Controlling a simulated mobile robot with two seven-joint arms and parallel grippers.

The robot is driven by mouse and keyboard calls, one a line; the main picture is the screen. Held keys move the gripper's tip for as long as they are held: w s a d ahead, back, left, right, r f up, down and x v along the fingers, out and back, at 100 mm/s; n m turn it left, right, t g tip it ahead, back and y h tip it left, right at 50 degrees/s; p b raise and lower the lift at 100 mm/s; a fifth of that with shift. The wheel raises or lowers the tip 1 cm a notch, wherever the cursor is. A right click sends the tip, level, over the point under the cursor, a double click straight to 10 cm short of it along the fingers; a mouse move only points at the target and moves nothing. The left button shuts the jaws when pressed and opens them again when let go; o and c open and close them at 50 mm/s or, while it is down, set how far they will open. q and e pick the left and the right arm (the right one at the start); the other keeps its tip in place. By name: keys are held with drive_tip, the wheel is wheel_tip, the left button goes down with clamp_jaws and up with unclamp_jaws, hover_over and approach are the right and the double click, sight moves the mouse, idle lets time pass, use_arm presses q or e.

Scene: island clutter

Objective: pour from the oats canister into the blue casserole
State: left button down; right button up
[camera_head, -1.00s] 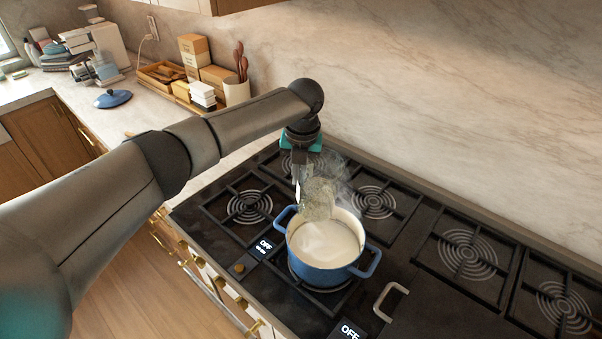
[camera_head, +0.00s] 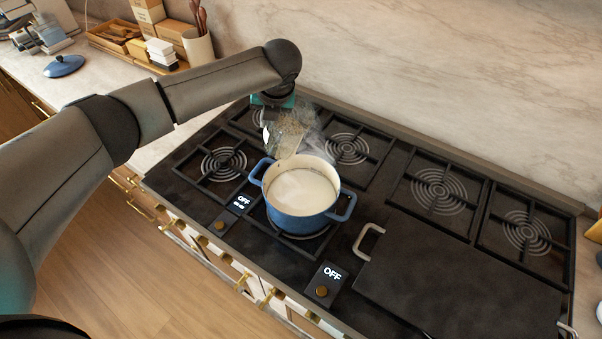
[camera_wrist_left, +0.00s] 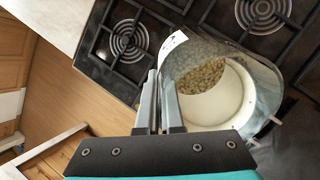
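The clear oats canister (camera_head: 288,133) is tilted above the pot's back left rim. The wrist view shows oats inside the see-through canister (camera_wrist_left: 197,62), with the pot's pale interior (camera_wrist_left: 233,100) behind and below. My left gripper (camera_wrist_left: 160,100) is shut on the canister at its side; its fingers are close together there. My right gripper is not in view.
A dark griddle plate (camera_head: 450,285) with metal handles covers the front right of the cooktop. A blue lid (camera_head: 63,66) lies on the left counter. A utensil crock (camera_head: 198,47) and boxes stand behind it. Open burners surround the pot.

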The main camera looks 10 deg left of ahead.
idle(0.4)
use_arm(q)
drive_tip(key=shift+w+t+y, duration=0.1)
drive_tip(key=shift+t+y, duration=0.4)
drive_tip(key=shift+t, duration=0.2)
drive_tip(key=shift+t+y, duration=0.6)
drive_tip(key=shift+f, duration=0.1)
drive_tip(key=shift+f+t+y, duration=0.2)
drive_tip(key=shift+t+y, duration=0.3)
drive_tip(key=shift+t, duration=0.1)
